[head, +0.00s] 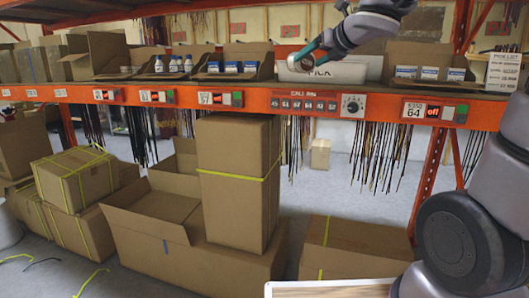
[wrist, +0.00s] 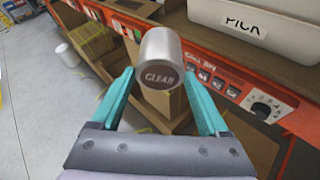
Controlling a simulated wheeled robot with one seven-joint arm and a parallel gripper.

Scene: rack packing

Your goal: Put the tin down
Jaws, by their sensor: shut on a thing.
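The tin is a silver cylinder with a dark round end marked CLEAR; it sits between the teal fingers in the wrist view (wrist: 160,50). My gripper (wrist: 163,88) is shut on the tin. In the head view my gripper (head: 309,50) is at the shelf, in front of the white bin (head: 350,73) marked PICK, and hides part of it. The bin also shows at the upper right of the wrist view (wrist: 275,14). In the wrist view the tin appears in front of the orange shelf edge, apart from the bin.
The orange shelf beam (head: 255,101) carries switches and a dial (head: 353,105). Open cartons with small goods (head: 242,66) stand left of the bin, another carton (head: 430,72) right. A tall carton (head: 236,180) and an open carton (head: 163,205) stand below. Dark straps hang under the shelf.

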